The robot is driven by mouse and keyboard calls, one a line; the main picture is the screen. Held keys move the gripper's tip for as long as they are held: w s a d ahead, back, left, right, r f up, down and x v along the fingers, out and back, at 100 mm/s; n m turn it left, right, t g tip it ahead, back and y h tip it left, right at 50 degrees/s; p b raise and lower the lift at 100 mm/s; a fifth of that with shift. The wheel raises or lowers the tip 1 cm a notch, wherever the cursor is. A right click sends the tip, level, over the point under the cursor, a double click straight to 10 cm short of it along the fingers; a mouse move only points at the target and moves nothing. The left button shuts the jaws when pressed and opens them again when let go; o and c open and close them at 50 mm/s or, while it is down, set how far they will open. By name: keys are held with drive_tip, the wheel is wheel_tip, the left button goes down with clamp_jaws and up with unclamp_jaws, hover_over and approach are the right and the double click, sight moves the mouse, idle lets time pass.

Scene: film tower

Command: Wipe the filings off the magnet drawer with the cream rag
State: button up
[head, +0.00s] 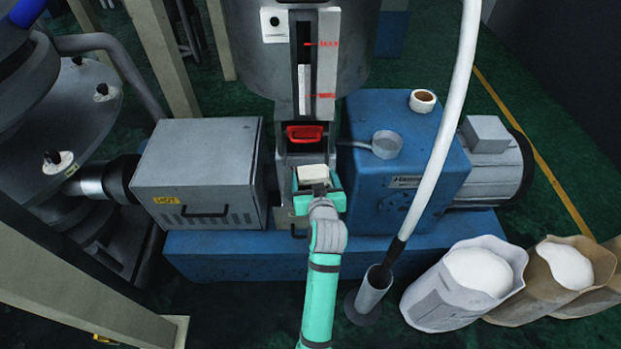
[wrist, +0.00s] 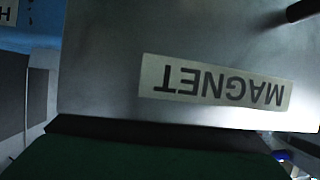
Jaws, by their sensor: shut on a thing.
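My gripper (head: 317,188) is shut on the cream rag (head: 312,171), a pale folded pad, at the lower front of the central grey column in the head view. The rag is just beyond the fingers. Most of the magnet drawer is hidden behind my gripper and arm there. In the wrist view a grey metal face (wrist: 105,60) fills much of the picture, with an upside-down MAGNET label (wrist: 215,85). I cannot make out filings in either view. Whether the rag touches the drawer is unclear.
A red handle (head: 305,133) sits in the column just above the rag. A grey box marked HOT (head: 200,160) stands left, and a blue housing (head: 405,150) right. A white hose (head: 447,120) drops into a metal tube (head: 372,290). Open sacks (head: 450,290) stand lower right.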

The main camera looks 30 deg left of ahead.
sight(286, 188)
drive_tip(key=shift+f, duration=0.1)
drive_tip(key=shift+s+a+f, duration=0.15)
drive_tip(key=shift+s+a, duration=0.3)
drive_tip(key=shift+a, duration=0.3)
drive_tip(key=shift+s+a+f, duration=0.2)
drive_tip(key=shift+s+a, duration=0.25)
drive_tip(key=shift+a, duration=0.3)
drive_tip(key=shift+s+a+f, duration=0.15)
drive_tip(key=shift+s+a, duration=0.3)
drive_tip(key=shift+a, duration=0.3)
drive_tip(key=shift+s+a, duration=0.95)
drive_tip(key=shift+a, duration=0.3)
drive_tip(key=shift+r, duration=0.1)
drive_tip(key=shift+w+d+r, duration=0.1)
drive_tip(key=shift+w+r, duration=0.1)
drive_tip(key=shift+r, duration=1.15)
drive_tip(key=shift+w+d+r, duration=0.1)
drive_tip(key=shift+w+r, duration=0.1)
drive_tip(key=shift+r, duration=1.1)
drive_tip(key=shift+d+r, duration=0.1)
drive_tip(key=shift+r, duration=0.45)
drive_tip(key=shift+s+r, duration=0.15)
drive_tip(key=shift+s, duration=0.05)
drive_tip(key=shift+r, duration=1.5)
